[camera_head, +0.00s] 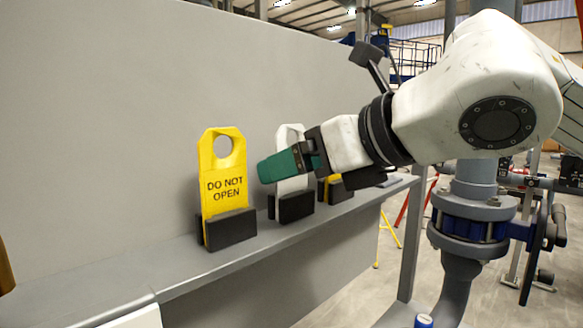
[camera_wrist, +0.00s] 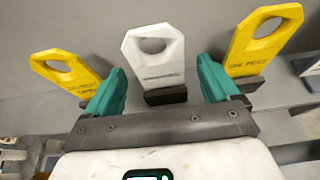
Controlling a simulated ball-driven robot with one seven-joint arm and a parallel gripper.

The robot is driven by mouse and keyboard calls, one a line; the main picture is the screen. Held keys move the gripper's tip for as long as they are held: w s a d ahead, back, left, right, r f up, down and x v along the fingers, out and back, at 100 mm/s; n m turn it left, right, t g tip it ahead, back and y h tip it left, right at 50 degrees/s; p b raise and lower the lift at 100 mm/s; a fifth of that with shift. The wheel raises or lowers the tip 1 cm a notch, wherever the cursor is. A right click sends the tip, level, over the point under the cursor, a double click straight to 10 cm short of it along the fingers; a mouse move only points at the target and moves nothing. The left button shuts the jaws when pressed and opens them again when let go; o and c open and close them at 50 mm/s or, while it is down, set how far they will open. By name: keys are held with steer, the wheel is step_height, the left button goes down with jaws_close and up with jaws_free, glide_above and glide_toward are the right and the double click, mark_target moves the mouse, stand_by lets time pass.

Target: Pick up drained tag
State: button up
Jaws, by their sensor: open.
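A white tag (camera_head: 292,186) with a hole at its top stands upright in a black holder (camera_head: 296,207), the middle one of three tags on a grey ledge. Its lettering is hidden in the head view and too small to read in the wrist view, where the white tag (camera_wrist: 155,59) shows whole. My gripper (camera_head: 263,171) is open and empty, with green fingers, in front of the white tag and covering part of it. In the wrist view, the fingers of my gripper (camera_wrist: 161,66) appear on either side of the tag; whether they reach around it I cannot tell.
A yellow tag (camera_head: 222,174) reading DO NOT OPEN stands left of the white tag. Another yellow tag (camera_head: 334,187) stands to the right, partly hidden by my arm. A grey wall (camera_head: 120,110) rises behind the ledge (camera_head: 180,262). The ledge's left part is bare.

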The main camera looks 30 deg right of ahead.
steer(key=shift+x, duration=1.3)
steer(key=shift+c, duration=0.4)
steer(key=c, duration=1)
steer(key=shift+o, duration=0.2)
steer(key=shift+r, duration=0.15)
